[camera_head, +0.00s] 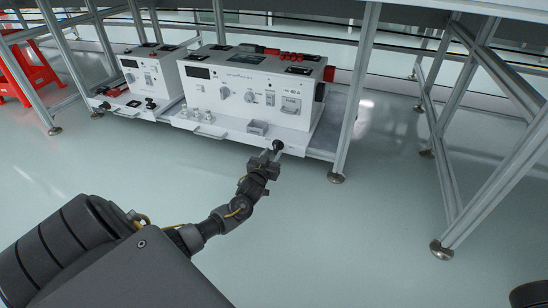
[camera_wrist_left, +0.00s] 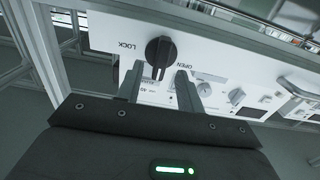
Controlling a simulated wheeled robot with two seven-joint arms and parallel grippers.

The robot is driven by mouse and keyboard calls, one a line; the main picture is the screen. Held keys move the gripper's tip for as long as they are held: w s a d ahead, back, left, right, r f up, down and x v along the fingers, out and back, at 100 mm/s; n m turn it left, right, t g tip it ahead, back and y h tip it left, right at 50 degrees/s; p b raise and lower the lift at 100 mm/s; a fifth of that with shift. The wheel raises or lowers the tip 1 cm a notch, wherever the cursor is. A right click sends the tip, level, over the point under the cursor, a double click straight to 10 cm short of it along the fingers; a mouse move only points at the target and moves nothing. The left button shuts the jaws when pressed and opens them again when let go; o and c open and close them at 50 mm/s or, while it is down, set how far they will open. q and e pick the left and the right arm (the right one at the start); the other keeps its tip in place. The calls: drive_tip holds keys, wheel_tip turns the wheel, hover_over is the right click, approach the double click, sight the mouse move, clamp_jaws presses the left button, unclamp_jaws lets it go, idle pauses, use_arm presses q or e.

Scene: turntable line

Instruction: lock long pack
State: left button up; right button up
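The long white pack (camera_head: 228,118) sits on a low shelf, its front facing me. A black rotary knob (camera_head: 278,145) is at its lower right corner. In the left wrist view the knob (camera_wrist_left: 160,50) sits on a white panel between the words LOCK and OPEN, which appear upside down. Its grip bar points down in the picture. My left gripper (camera_head: 272,157) is at the knob. In the wrist view its two fingers (camera_wrist_left: 160,82) are apart, on either side of the bar's lower end. I cannot tell whether they touch it. My right gripper is not in view.
A smaller white unit (camera_head: 148,75) with its own black knob stands left of the long pack. Metal frame legs (camera_head: 357,85) rise right of the pack, and a red stand (camera_head: 25,70) is at far left. The floor in front (camera_head: 330,235) is clear.

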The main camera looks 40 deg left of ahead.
sight(277, 147)
use_arm(q)
drive_tip(key=shift+b+x, duration=0.65)
drive_tip(key=shift+x, duration=0.85)
clamp_jaws()
